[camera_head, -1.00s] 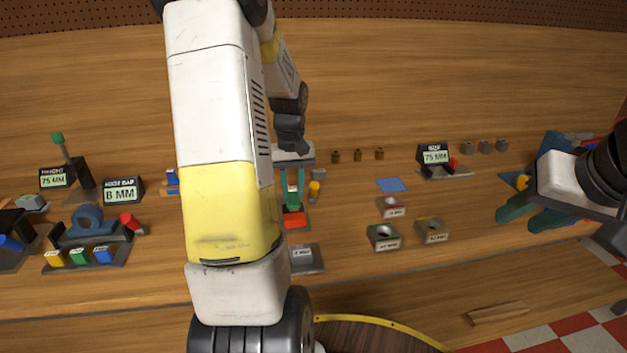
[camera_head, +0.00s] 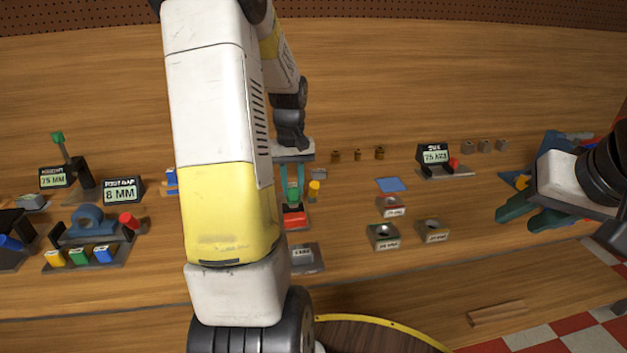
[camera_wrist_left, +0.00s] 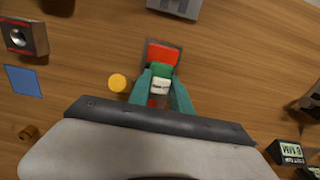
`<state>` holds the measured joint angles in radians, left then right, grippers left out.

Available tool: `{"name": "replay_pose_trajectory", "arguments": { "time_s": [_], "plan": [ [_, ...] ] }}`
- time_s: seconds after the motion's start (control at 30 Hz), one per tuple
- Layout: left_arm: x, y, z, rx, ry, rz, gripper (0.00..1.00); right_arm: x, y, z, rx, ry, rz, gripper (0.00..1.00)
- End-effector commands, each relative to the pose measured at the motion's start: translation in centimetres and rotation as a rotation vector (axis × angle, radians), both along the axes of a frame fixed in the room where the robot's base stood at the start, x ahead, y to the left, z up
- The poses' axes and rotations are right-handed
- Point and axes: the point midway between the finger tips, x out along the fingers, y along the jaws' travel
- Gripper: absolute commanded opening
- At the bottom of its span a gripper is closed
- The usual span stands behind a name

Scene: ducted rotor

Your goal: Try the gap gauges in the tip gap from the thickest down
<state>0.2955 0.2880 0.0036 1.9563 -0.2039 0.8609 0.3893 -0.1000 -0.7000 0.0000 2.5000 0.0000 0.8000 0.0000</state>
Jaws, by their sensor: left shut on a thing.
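My left gripper (camera_wrist_left: 161,93) is shut on a small white-topped piece (camera_wrist_left: 161,86), low over a dark base plate at mid-table. A green part and a red block (camera_wrist_left: 163,54) lie just beyond its fingertips. I cannot tell whether the held piece is a gauge, or whether it touches the red block. In the head view the left gripper (camera_head: 293,185) shows beside my arm. Yellow, green and blue labelled blocks (camera_head: 79,257) sit in a row before a blue ring-shaped fixture (camera_head: 88,220) at left. My right gripper (camera_head: 532,212) is open and empty at right.
A yellow peg (camera_head: 314,187) stands close right of the left gripper. Several labelled sockets (camera_head: 383,237), a blue pad (camera_head: 391,185) and a "75 MM" display (camera_head: 433,154) are farther right. A root gap display (camera_head: 122,190) reads 8 MM. My left arm hides part of the table.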

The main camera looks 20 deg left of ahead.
Motion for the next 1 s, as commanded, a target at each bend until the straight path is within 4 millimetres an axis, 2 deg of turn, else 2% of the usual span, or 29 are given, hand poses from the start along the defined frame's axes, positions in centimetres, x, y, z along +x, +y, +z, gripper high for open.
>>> {"name": "replay_pose_trajectory", "arguments": {
  "time_s": [0.8,1.0],
  "plan": [
    [0.0,0.0,5.0,0.001,-0.001,-0.001,0.0,0.0,0.0,0.0,0.0,0.0,0.0,0.36],
    [0.0,0.0,5.6,0.001,-0.001,-0.001,0.0,0.0,0.0,0.0,0.0,0.0,0.0,0.36]
  ]
}}
